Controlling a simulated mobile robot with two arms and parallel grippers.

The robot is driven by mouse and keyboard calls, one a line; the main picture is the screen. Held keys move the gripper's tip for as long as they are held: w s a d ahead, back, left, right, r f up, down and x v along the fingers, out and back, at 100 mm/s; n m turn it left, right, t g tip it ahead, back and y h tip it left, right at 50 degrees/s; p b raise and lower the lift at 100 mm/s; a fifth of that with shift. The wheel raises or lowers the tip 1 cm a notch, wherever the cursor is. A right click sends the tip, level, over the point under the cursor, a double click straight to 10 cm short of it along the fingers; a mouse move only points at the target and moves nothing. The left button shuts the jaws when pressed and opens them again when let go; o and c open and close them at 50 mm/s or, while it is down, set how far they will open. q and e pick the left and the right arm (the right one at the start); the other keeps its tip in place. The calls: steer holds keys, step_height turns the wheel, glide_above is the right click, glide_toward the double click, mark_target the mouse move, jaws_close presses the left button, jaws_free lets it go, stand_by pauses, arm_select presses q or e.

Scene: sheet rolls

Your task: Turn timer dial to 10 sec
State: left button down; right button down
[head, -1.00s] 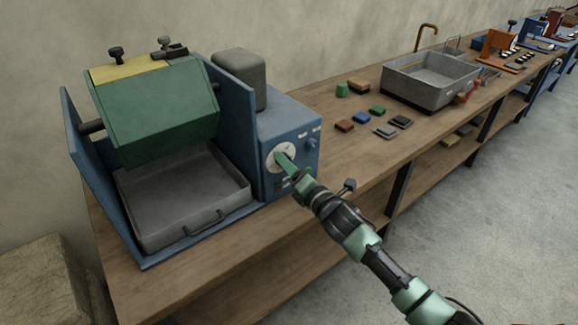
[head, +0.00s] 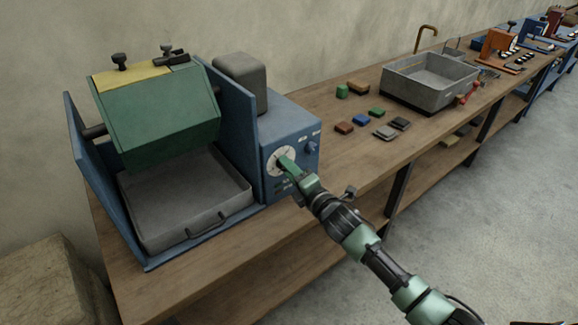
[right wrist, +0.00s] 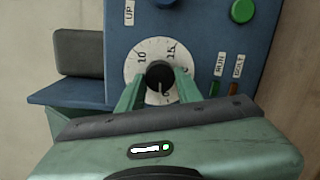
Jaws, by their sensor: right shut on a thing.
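The timer dial (right wrist: 134,77) is a white disc on the blue control box, with marks including 10 and 15 and a black knob (right wrist: 158,75) in its centre. A pale line on the knob points down in the right wrist view. My right gripper (right wrist: 158,84) has one green finger on each side of the knob and is shut on it. In the head view, my right gripper (head: 286,163) reaches the dial (head: 271,160) from the lower right and hides part of it. My left gripper is out of view.
The green drum (head: 165,115) sits left, above a grey tray (head: 190,200). Several small blocks and a grey basin (head: 418,94) stand farther right.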

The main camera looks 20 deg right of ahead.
steer(key=shift+w+d+m+g+y, duration=0.15)
steer(key=shift+m+y, duration=0.3)
steer(key=shift+m, duration=3.55)
steer(key=shift+s+d+m+g+y, duration=0.1)
steer(key=shift+m+g+y, duration=0.3)
steer(key=shift+m, duration=3.6)
steer(key=shift+w+d+m+g+y, duration=0.1)
steer(key=shift+m+y, duration=0.45)
steer(key=shift+m, duration=3.45)
steer(key=c, duration=1)
jaws_free()
steer(key=shift+o, duration=0.2)
